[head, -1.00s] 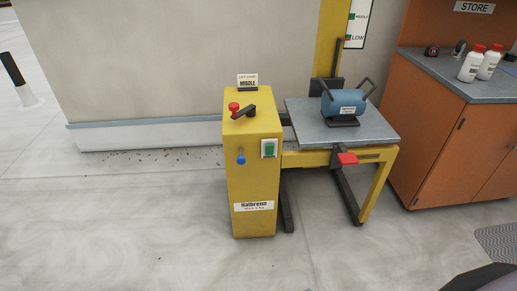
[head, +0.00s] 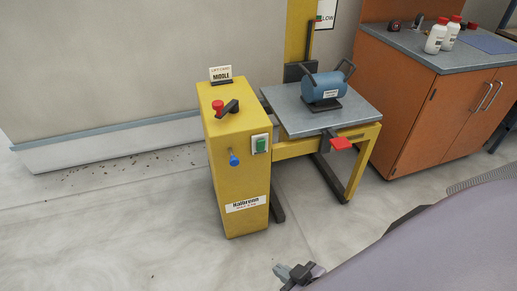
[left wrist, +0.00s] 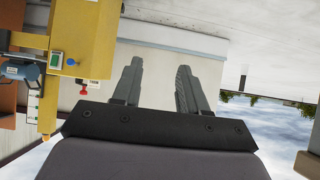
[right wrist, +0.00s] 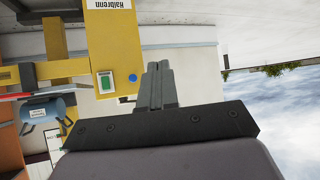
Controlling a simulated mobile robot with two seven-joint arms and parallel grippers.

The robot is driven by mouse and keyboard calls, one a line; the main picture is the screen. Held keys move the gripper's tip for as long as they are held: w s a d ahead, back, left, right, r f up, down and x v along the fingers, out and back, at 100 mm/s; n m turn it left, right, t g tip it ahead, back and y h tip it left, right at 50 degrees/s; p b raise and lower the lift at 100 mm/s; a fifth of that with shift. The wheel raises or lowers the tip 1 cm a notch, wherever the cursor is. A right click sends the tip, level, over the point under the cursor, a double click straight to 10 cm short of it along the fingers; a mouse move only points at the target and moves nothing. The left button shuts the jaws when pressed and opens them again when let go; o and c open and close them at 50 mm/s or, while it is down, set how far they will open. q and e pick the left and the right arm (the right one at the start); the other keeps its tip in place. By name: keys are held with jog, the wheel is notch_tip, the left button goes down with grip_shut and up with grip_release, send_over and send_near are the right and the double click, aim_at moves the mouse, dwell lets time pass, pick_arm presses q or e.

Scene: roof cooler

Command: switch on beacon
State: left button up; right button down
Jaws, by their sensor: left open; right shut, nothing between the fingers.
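A yellow control box (head: 238,175) stands on the floor. My left gripper (left wrist: 157,75) is open and empty in the left wrist view, and is outside the head view.
A lift table (head: 308,118) with a blue machine (head: 325,86) and a red pedal-like tab (head: 341,143) adjoins the box. An orange cabinet (head: 415,125) with white bottles (head: 437,38) stands at the right.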

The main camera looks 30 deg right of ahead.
pick_arm(q)
jog(key=shift+s, duration=0.15)
pick_arm(e)
jog(key=shift+s+d, duration=0.1)
jog(key=w+d+f+m+t+h+b, duration=0.1)
jog(key=w+d+f+t+b, duration=0.15)
jog(key=w+b, duration=0.45)
jog(key=w+d+f+t+h+b, duration=0.1)
jog(key=w+d+f+b, duration=0.3)
jog(key=w+b, duration=0.25)
pick_arm(q)
jog(key=w+d+f+h+b, duration=0.2)
jog(key=d+f+b, duration=0.3)
jog(key=f+b, duration=0.2)
jog(key=w+d+f+t+h+b, duration=0.1)
jog(key=d+f+b, duration=0.3)
jog(key=f+b, duration=0.4)
jog(key=shift+w+d+h+b, duration=0.4)
jog(key=shift+w+h+b, duration=0.2)
jog(key=shift+w+b, duration=0.25)
pick_arm(e)
jog(key=w+d+r+m+t+h, duration=0.1)
jog(key=w+d+m+t+h, duration=0.1)
jog(key=w+d, duration=0.2)
jog(key=w+d+r+m+t+h, duration=0.1)
jog(key=w+d, duration=0.4)
jog(key=w, duration=0.5)
jog(key=shift+m+t+h, duration=0.4)
jog(key=shift+t+h, duration=0.3)
jog(key=shift+t, duration=0.55)
